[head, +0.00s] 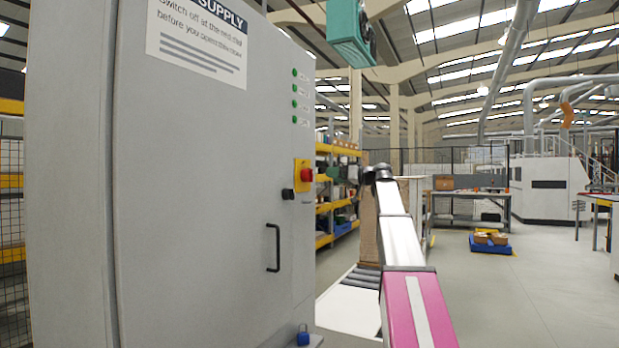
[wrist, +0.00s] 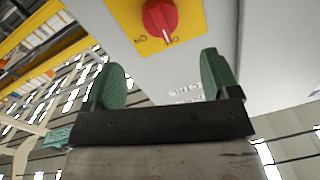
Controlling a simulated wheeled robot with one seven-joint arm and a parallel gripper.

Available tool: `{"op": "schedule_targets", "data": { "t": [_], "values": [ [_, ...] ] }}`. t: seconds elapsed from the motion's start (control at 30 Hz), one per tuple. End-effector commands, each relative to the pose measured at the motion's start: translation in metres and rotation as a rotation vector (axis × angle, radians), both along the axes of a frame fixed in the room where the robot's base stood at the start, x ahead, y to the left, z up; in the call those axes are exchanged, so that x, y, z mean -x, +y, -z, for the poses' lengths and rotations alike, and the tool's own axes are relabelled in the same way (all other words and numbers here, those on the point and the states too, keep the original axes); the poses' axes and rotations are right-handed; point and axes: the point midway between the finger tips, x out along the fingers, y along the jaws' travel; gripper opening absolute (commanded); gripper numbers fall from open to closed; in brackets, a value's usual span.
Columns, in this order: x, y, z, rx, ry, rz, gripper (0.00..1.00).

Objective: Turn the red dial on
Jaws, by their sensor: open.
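The red dial (wrist: 160,17) sits on a yellow plate (wrist: 186,28) at the top of the wrist view. Its white mark points down in the picture, close to the right-hand of two small labels, which appear upside down. The left label seems to read ON. My gripper (wrist: 162,62) is open and empty, its two green fingers apart. The dial lies beyond the fingertips, between their lines, with no finger seen touching it. In the head view the red dial (head: 307,175) shows on the right side of the grey cabinet's front; my gripper is not clearly visible there.
The grey cabinet (head: 190,190) fills the left, with a black handle (head: 273,248), a black knob (head: 288,194), green lights (head: 295,88) and a blue padlock (head: 303,336). Shelves (head: 325,205) stand behind it. Open floor (head: 500,300) lies to the right.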

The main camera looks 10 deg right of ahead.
Motion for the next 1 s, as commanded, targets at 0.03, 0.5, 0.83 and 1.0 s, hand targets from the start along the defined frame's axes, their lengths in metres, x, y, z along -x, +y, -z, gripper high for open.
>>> {"op": "schedule_targets", "data": {
  "t": [0.03,0.5,0.83,1.0],
  "values": [
    [-0.002,0.003,0.000,0.000,-0.001,-0.001,0.81],
    [-0.042,0.068,0.000,0.002,0.002,-0.002,0.81],
    [-0.055,0.090,0.001,0.001,0.003,0.001,0.81],
    [-0.055,0.090,0.001,0.001,0.003,0.001,0.81]
  ]
}}
